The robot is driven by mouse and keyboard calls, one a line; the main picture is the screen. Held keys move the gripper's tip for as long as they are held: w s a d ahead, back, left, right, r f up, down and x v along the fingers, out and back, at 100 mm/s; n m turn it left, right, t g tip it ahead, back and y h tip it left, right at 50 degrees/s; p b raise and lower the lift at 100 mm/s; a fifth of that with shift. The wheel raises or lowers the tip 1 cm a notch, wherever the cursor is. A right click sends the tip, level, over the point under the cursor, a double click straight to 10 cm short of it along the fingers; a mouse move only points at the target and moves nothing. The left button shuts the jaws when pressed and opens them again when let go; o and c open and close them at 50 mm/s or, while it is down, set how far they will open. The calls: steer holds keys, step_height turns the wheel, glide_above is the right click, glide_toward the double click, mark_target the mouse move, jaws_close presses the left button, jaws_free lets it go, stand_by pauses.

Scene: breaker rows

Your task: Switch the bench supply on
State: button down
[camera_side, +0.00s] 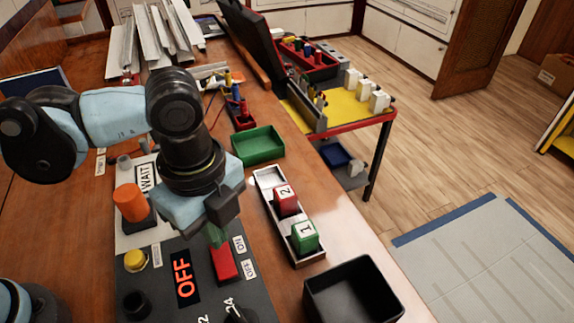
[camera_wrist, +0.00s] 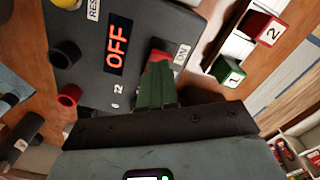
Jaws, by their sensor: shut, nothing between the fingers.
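The bench supply is a dark grey box (camera_side: 190,310) at the lower left of the side view, and it also shows in the wrist view (camera_wrist: 88,82). Its display (camera_side: 184,278) reads OFF in orange. A red switch (camera_side: 225,267) sits between the display and the small ON label (camera_side: 239,244) and OFF label (camera_side: 249,269). My gripper (camera_side: 217,240) points down at the ON-side end of this switch. Its green fingers are shut and empty. In the wrist view the fingertips (camera_wrist: 158,72) cover most of the switch (camera_wrist: 158,55). I cannot tell whether they touch it.
A yellow button (camera_side: 135,260) and an orange knob (camera_side: 131,202) stand left of my gripper. A metal tray (camera_side: 266,184) holds red block 2 (camera_side: 286,200) and green block 1 (camera_side: 305,237). An empty green bin (camera_side: 258,146) and a black bin (camera_side: 350,292) stand nearby.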

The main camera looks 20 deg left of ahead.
steer(key=shift+f, duration=1.1)
stand_by(1.1)
steer(key=shift+r, duration=3.55)
